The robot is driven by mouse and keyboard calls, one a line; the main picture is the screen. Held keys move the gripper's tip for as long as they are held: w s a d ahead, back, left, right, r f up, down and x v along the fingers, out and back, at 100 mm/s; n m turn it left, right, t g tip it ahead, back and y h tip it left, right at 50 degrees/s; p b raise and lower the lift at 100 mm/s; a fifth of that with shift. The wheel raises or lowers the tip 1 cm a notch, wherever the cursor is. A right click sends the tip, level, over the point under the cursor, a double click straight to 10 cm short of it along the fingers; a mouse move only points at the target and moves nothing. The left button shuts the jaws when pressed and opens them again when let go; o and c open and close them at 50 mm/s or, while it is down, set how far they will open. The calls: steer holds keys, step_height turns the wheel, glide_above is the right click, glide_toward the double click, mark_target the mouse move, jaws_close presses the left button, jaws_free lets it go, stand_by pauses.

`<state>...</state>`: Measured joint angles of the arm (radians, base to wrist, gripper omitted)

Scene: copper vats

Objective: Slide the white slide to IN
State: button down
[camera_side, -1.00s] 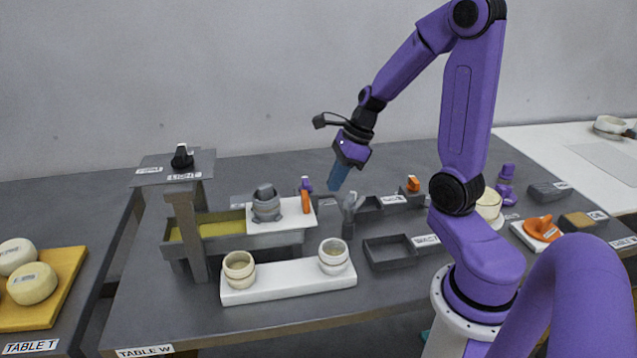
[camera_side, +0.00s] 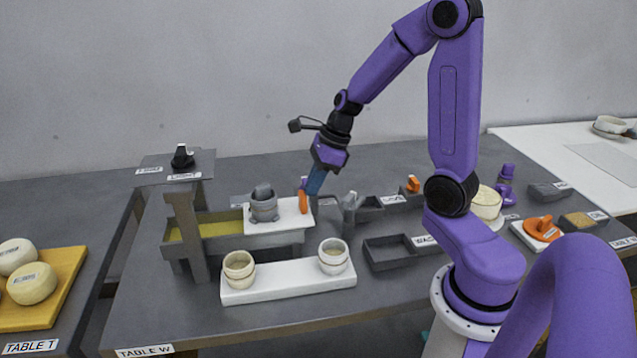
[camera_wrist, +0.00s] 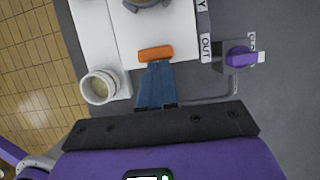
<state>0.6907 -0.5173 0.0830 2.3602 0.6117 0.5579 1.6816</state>
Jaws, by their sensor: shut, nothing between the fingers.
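The white slide (camera_side: 285,222) lies across the right part of a grey trough with yellow inside. It carries a grey pot (camera_side: 264,205) on its left and an upright orange handle (camera_side: 303,200) at its right end. In the wrist view the white slide (camera_wrist: 183,32) shows with the orange handle (camera_wrist: 155,54) at its near edge, close to the OUT label (camera_wrist: 206,48). No IN label can be read. My gripper (camera_side: 312,192) is shut and empty, its blue fingers just right of the handle. In the wrist view the fingertips (camera_wrist: 155,66) are at the handle; contact cannot be told.
A white block (camera_side: 290,284) with two cups stands in front of the trough. A grey post (camera_side: 187,235) rises at the trough's left. A purple knob (camera_wrist: 240,54) sits right of the OUT label. Grey open trays (camera_side: 388,252) stand to the right.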

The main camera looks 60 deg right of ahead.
glide_above(247, 216)
stand_by(0.4)
stand_by(0.3)
